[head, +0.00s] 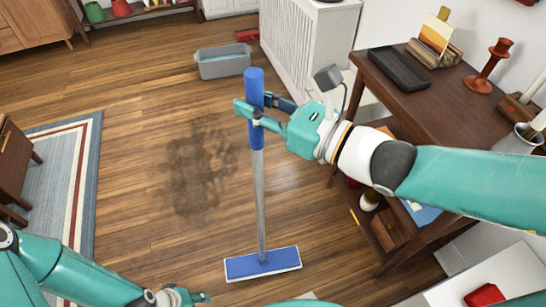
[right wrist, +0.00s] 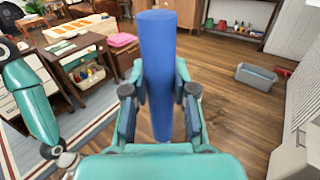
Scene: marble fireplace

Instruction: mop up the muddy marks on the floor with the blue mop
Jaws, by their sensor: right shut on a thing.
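The blue mop (head: 260,200) stands nearly upright, its flat blue head (head: 262,264) on the wood floor at the lower middle of the head view. My right gripper (head: 256,108) is shut on its blue handle grip, which also fills the middle of the right wrist view (right wrist: 158,70). A dark muddy mark (head: 200,172) spreads over the floor to the left of the mop pole, apart from the mop head. My left gripper (head: 190,298) is at the bottom edge of the head view, low and partly cut off; its fingers are too unclear to judge.
A grey bucket (head: 222,65) stands on the floor at the back. A brown desk (head: 430,100) with several items is on the right, beside a white radiator cover (head: 305,45). A striped rug (head: 84,170) lies at the left. Bare floor surrounds the mark.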

